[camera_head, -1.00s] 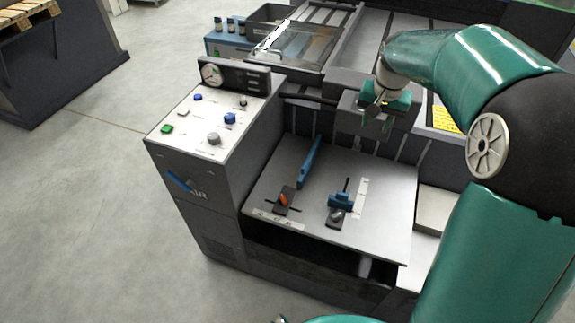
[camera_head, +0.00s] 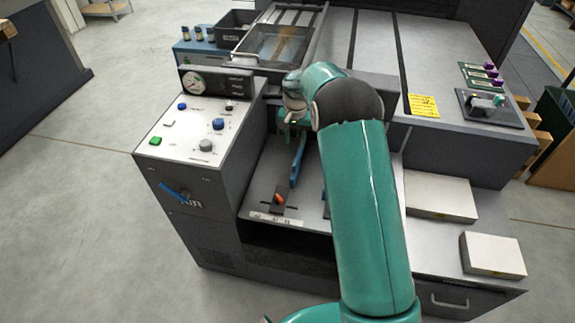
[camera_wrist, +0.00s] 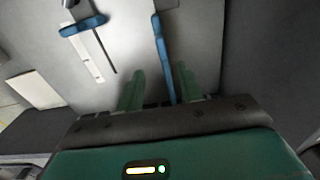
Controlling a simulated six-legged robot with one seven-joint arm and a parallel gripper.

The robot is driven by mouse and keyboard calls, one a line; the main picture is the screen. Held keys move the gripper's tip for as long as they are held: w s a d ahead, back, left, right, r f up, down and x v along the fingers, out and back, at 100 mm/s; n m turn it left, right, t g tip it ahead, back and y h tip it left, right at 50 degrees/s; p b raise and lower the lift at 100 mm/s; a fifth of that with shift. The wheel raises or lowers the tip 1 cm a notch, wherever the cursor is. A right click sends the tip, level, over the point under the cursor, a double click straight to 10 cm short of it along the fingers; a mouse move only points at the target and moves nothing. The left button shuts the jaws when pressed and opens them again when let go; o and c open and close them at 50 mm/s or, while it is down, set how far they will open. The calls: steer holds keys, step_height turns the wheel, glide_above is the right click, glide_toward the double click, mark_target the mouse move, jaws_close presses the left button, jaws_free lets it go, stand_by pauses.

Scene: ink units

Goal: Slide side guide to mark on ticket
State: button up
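A long blue upright guide (camera_head: 297,162) stands on the grey feed table (camera_head: 265,178), with an orange-knobbed dark clamp (camera_head: 278,201) at its front end. In the wrist view the blue guide (camera_wrist: 162,50) runs down between the tips of my open gripper (camera_wrist: 158,82); contact cannot be told. A smaller blue block (camera_wrist: 83,26) sits across a dark slot beside a pale marked strip (camera_wrist: 90,58); my arm mostly hides it in the head view. A yellow paper (camera_head: 423,106), perhaps the ticket, lies on the machine; its writing is unreadable.
The control panel (camera_head: 193,128) with gauge and knobs stands left of the feed table. Two pale stacks (camera_head: 440,195) (camera_head: 492,254) lie to the right. Machine walls bound the table at the left and back. Open floor lies left.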

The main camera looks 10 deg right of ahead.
mark_target(295, 164)
step_height(295, 164, down, 13)
stand_by(0.4)
steer(key=shift+c, duration=0.3)
jaws_close()
